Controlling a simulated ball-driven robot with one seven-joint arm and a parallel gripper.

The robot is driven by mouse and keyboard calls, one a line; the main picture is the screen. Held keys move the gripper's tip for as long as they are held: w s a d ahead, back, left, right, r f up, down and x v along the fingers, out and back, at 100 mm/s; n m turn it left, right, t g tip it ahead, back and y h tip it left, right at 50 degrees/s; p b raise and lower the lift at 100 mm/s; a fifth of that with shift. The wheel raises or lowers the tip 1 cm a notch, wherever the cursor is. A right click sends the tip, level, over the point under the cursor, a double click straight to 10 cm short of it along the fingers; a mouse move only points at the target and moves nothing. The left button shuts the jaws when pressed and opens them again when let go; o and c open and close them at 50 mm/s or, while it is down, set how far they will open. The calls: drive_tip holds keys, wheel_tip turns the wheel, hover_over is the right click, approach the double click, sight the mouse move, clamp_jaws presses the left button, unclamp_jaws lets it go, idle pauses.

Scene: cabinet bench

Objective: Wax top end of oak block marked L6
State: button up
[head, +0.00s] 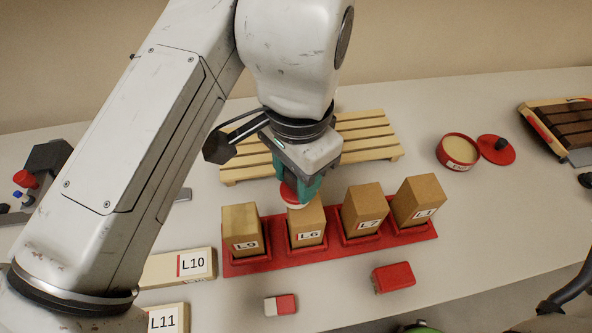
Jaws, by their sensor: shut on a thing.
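The oak block marked L6 (308,236) stands upright in a red rack (330,258), with its label facing me. Blocks L9 (242,229), L7 (364,209) and L1 (418,202) stand in the same rack. My gripper (300,188) has green fingers and is shut on a round red applicator with a pale underside (289,195). The applicator is at the top end of L6, over its back left part. I cannot tell whether it touches the wood. The applicator hides part of that top end. An open red tin (458,151) with pale yellow contents sits at the right.
A slatted wooden rack (368,135) is behind the blocks. Pieces L10 (178,266) and L11 (165,318) lie at left. A red-and-white piece (280,305) and a red box (393,277) lie in front.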

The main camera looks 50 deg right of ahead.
drive_tip(key=shift+f+b, duration=0.7)
drive_tip(key=shift+f, duration=0.3)
idle(0.4)
